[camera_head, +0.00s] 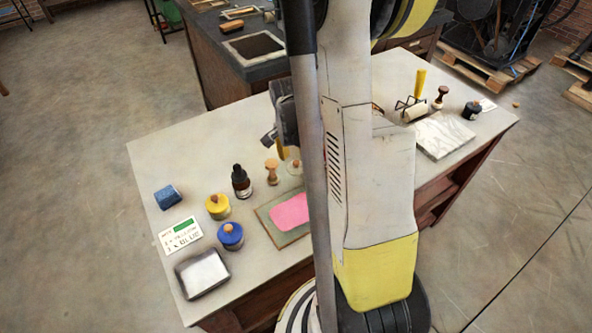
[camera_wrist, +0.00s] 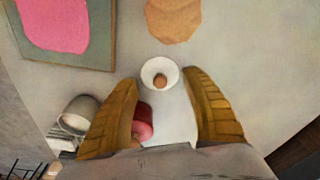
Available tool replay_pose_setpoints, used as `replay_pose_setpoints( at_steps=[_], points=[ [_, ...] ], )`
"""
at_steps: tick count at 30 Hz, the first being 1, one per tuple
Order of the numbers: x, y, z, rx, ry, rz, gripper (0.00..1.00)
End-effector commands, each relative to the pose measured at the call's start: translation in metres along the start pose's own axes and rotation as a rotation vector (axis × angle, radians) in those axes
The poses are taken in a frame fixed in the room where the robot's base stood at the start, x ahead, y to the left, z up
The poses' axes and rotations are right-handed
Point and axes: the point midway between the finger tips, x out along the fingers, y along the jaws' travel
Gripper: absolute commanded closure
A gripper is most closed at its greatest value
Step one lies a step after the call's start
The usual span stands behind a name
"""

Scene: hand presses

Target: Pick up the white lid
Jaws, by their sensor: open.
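The white lid (camera_wrist: 172,72), round with a brown knob, shows in the wrist view between the fingertips of my gripper (camera_wrist: 159,79). My gripper is open, with one tan, ridged finger on each side of the lid. I cannot tell whether either finger touches it. In the head view, the lid (camera_head: 292,170) shows just left of my arm, beside the wooden stamp.
A pink sheet on a board (camera_head: 262,215) lies close by. The wooden stamp (camera_head: 271,172), dark bottle (camera_head: 241,182), yellow jar (camera_head: 217,208) and blue jar (camera_head: 230,238) stand to the left. In the wrist view, a silver cylinder (camera_wrist: 78,111) and a red round thing (camera_wrist: 145,123) are near the left finger.

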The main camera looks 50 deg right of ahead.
Motion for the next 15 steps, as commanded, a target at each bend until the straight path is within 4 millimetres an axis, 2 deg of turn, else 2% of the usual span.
replay_pose_setpoints(
  at_steps=[1,3,9,10,11,15],
  points=[
    [0.0124,0.0001,0.0006,0.0,0.0,0.0,0.44],
    [0.0178,0.0001,0.0004,0.0,0.0,0.0,0.44],
    [0.0166,0.0001,0.0002,-0.001,0.0,0.0,0.44],
    [0.0165,0.0001,0.0002,-0.001,0.0,0.0,0.49],
    [0.0165,0.0001,0.0002,-0.001,0.0,0.0,0.58],
    [0.0164,0.0001,0.0003,-0.001,0.0,0.0,1.0]
  ],
)
